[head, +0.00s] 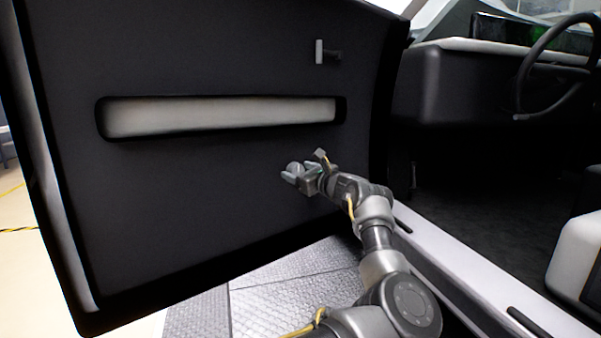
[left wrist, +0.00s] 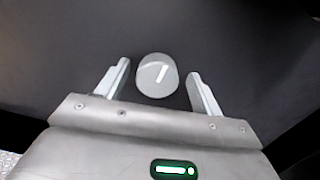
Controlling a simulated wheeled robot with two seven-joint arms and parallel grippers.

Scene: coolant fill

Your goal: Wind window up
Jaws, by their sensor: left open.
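The door's dark inner panel (head: 200,200) fills the left half of the head view. A round grey knob with a white line (left wrist: 157,76) sits on the panel. In the left wrist view it lies between the two fingertips of my left gripper (left wrist: 159,73), with a gap on each side. In the head view my left gripper (head: 305,167) is at the lower right of the panel, with the knob (head: 295,168) partly hidden by it. The gripper is open and empty. My right gripper is not in view. No window glass can be made out.
A long light recess (head: 220,116) runs across the panel above the gripper. A small door handle (head: 320,51) is higher up. The car's sill (head: 450,262), seat (head: 580,258) and steering wheel (head: 530,75) are to the right.

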